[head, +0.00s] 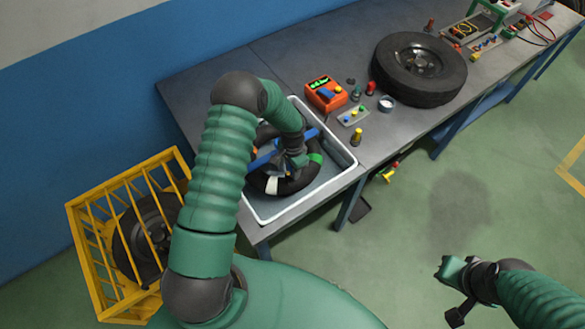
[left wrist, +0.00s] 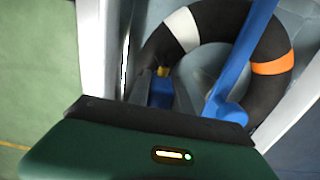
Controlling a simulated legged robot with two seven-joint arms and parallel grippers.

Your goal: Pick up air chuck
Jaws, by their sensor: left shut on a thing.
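A black ring-shaped tyre or tube (head: 290,185) with white and green bands lies in a white-rimmed tray (head: 335,148). It also shows in the left wrist view (left wrist: 213,22), with a white and an orange band. My left gripper (head: 296,160) reaches down into the tray. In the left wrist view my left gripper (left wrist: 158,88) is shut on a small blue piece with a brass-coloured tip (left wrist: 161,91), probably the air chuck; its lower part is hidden. A longer blue bar (left wrist: 242,65) lies beside it across the ring. My right gripper (head: 459,288) is away from the bench; its jaw state is unclear.
The tray sits on a grey bench (head: 215,85). To its right are an orange meter (head: 326,96), small coloured parts and a big black wheel (head: 419,68). A yellow cage (head: 90,235) with a wheel stands at the left. The green floor at right is mostly clear.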

